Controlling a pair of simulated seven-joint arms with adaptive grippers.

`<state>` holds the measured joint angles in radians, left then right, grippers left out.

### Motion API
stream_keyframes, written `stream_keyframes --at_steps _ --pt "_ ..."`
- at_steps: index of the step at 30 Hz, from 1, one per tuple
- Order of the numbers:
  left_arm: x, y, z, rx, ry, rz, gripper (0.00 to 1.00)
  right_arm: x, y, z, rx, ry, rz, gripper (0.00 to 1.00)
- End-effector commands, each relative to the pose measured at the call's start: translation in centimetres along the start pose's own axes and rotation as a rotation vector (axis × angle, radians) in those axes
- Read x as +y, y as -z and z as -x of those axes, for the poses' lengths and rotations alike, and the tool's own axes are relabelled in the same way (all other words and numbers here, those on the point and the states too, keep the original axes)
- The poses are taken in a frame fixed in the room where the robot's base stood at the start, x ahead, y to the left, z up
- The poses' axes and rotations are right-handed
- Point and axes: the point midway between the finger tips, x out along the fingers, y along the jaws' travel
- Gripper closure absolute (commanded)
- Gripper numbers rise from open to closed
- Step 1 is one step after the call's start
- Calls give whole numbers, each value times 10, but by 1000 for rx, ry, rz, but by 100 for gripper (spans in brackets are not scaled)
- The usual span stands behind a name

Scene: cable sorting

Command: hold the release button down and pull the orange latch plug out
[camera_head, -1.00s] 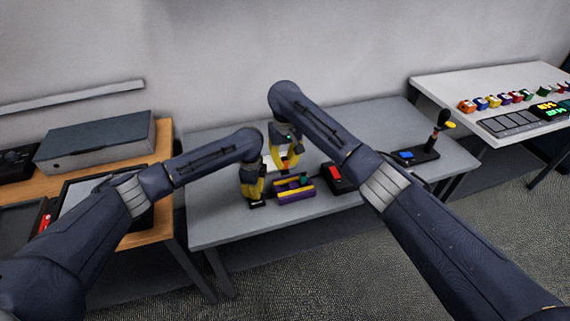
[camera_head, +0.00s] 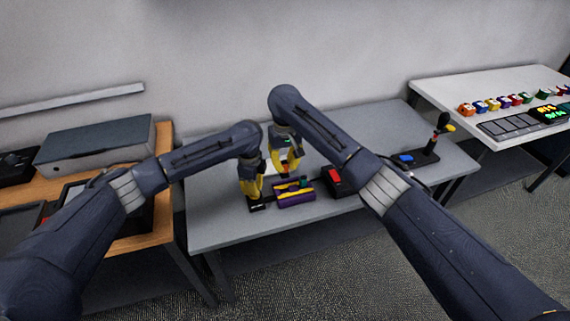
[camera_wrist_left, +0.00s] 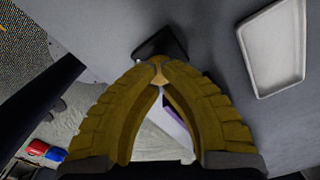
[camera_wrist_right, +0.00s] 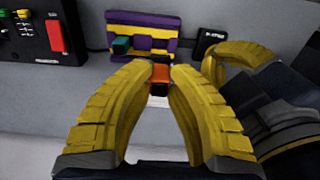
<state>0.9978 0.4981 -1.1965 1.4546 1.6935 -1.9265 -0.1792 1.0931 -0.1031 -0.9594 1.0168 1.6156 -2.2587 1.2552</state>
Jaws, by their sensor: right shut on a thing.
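The latch block (camera_head: 294,195), purple and yellow, lies on the grey table; it also shows in the right wrist view (camera_wrist_right: 142,46). My right gripper (camera_head: 287,172) is behind it, shut on the orange plug (camera_wrist_right: 160,73), close to the block's edge. I cannot tell whether the plug's tip is still inside. A small black button box (camera_wrist_right: 208,42) sits beside the block, joined by a short cable; it also shows in the left wrist view (camera_wrist_left: 163,43). My left gripper (camera_head: 253,195) points down at it, fingertips (camera_wrist_left: 158,72) together, hiding the button, so I cannot tell if it is pressed.
A pale tray (camera_wrist_left: 275,45) lies behind the block. The table's front edge is close.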

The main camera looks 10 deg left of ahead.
Motion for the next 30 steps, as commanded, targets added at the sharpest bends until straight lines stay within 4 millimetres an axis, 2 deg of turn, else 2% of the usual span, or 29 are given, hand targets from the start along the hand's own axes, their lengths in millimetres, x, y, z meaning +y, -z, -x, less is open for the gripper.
stream_keyframes --at_steps 30 --pt "0 0 51 0 1 -2 100 0 0 0 0 0 0 100"
